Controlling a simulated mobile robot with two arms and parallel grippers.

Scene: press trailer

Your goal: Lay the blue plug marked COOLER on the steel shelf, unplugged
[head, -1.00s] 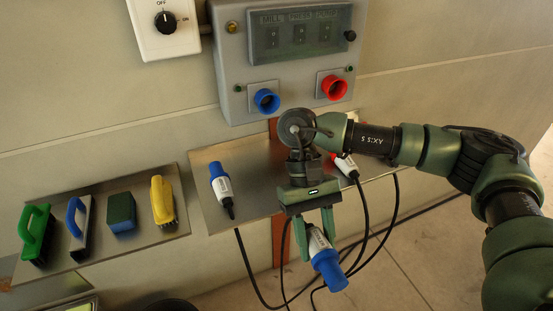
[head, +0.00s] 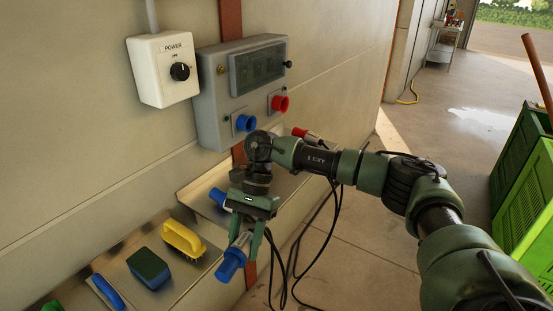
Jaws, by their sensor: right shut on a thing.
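My right gripper (head: 245,240) is shut on a blue plug (head: 231,264) with a white body. The plug hangs in the air with its blue end down, in front of the steel shelf (head: 200,203). A second blue plug (head: 218,196) lies on that shelf, partly hidden by my gripper. A red plug (head: 304,134) shows at the shelf's far end, behind my arm. No COOLER marking is readable on either blue plug. The blue socket (head: 244,123) and the red socket (head: 279,104) on the grey box look empty. My left gripper is not in view.
A nearer tray holds a yellow brush (head: 183,239), a green-and-blue sponge (head: 149,268) and a blue-handled tool (head: 107,291). Black cables (head: 290,260) hang below the shelf. A white power switch box (head: 163,70) is on the wall. Green crates (head: 522,185) stand at right.

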